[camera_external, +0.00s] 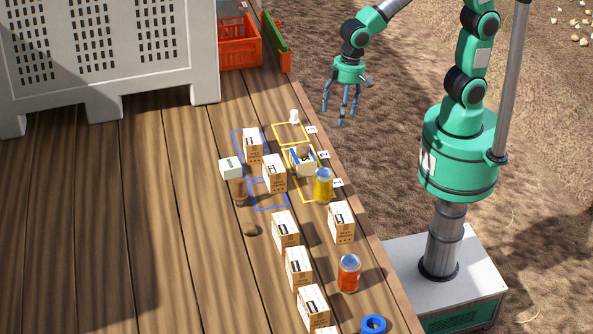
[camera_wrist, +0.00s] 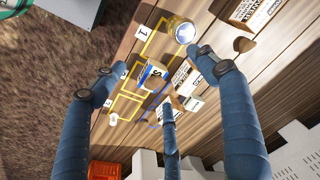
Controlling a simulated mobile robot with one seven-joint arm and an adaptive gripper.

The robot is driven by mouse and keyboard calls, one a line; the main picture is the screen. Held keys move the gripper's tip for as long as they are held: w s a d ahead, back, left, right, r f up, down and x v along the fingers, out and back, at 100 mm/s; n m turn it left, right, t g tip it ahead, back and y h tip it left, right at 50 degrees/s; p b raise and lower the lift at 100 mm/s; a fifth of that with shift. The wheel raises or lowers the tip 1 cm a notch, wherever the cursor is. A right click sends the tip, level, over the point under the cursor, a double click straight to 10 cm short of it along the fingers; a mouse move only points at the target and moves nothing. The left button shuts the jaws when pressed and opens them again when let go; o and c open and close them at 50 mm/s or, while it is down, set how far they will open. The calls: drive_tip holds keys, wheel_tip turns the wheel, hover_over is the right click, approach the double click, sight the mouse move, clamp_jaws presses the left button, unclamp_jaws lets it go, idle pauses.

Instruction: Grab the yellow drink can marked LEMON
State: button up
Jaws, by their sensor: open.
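The yellow drink can (camera_external: 323,185) stands upright on the wooden deck by the label 1, at the near end of the yellow marked boxes. Any lettering on it is too small to read. In the wrist view the can (camera_wrist: 181,31) shows at the top, its silver lid facing me. My gripper (camera_external: 341,114) is open and empty, hanging with its fingers down beyond the deck's right edge, up and right of the can in the external view. In the wrist view its three blue fingers (camera_wrist: 160,85) are spread apart, and the can lies beyond the right finger's tip.
Several cardboard boxes (camera_external: 285,231) stand in a row along the deck. A small box (camera_external: 303,160) stands close behind the can. A red crate (camera_external: 238,45) stands at the back.

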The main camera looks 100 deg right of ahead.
drive_tip(key=m+g+p, duration=0.1)
drive_tip(key=g, duration=0.1)
hover_over(323, 171)
wheel_tip(323, 171, down, 13)
drive_tip(key=shift+w+f, duration=0.15)
drive_tip(key=shift+f, duration=0.05)
drive_tip(key=shift+f, duration=4.25)
drive_tip(key=shift+a+f+p, duration=0.15)
drive_tip(key=shift+f+p, duration=0.25)
drive_tip(key=shift+f, duration=2.2)
drive_tip(key=c, duration=1.6)
